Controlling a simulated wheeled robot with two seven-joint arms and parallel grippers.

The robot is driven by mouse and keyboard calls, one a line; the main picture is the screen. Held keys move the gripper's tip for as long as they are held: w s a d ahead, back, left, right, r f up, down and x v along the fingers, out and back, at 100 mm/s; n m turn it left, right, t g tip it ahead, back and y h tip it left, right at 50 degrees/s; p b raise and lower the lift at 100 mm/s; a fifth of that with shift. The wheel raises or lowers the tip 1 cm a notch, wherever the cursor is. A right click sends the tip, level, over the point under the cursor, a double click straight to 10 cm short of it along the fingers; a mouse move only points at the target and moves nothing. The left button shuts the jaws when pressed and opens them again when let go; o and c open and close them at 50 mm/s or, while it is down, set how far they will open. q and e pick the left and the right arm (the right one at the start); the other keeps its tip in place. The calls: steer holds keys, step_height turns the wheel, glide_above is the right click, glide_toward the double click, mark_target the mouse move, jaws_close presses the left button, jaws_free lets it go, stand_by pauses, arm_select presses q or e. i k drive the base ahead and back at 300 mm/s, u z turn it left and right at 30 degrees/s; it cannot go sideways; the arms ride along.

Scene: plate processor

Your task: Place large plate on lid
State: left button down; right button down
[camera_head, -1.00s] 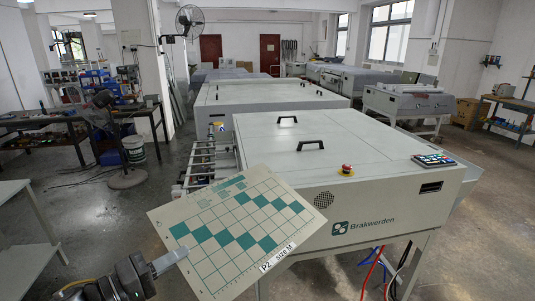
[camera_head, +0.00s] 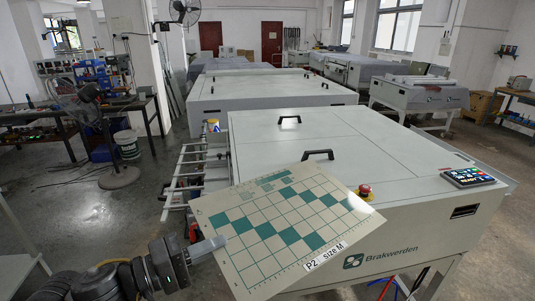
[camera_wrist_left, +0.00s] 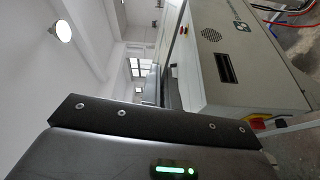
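The large plate (camera_head: 285,232) is a cream sheet with a printed grid, green squares and the label "P2 size M". My left gripper (camera_head: 212,246) is shut on its left edge and holds it tilted, in front of the machine. In the head view the plate covers the front left part of the lid. The lid (camera_head: 350,138) is the flat, pale top of the Brakwerden machine, with two black handles (camera_head: 289,120). The machine (camera_wrist_left: 240,50) shows sideways in the left wrist view; the plate does not show there. My right gripper is not in view.
A red stop button (camera_head: 365,191) and a keypad (camera_head: 468,178) sit at the lid's front and right. A roller rack (camera_head: 185,178) stands at the machine's left. Another machine (camera_head: 270,95) stands behind. Hoses hang below the front.

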mark_target(253, 168)
steer(key=i, duration=1.2)
